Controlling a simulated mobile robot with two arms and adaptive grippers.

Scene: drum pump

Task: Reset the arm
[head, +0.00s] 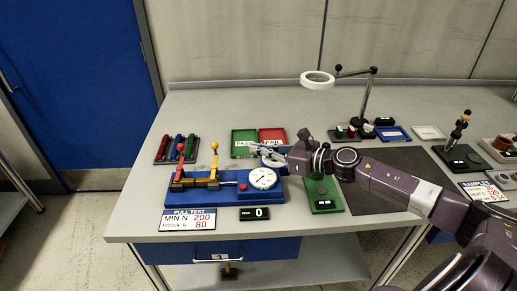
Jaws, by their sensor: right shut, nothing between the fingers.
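My right arm (385,187) comes in from the right and reaches across the bench. Its gripper (260,150) points left, shut and empty, just above and behind the dial gauge (262,178) of the blue pull tester (220,190). Whether it touches anything there is not clear. A small black display (262,213) in front reads 0. My left gripper is not in view.
Green (244,152) and red (272,134) trays lie behind the gripper. A rack of coloured sticks (170,149) is at the left. A ring lamp (318,79) stands behind the arm, and a green pad (325,203) lies below it. The bench's back left is clear.

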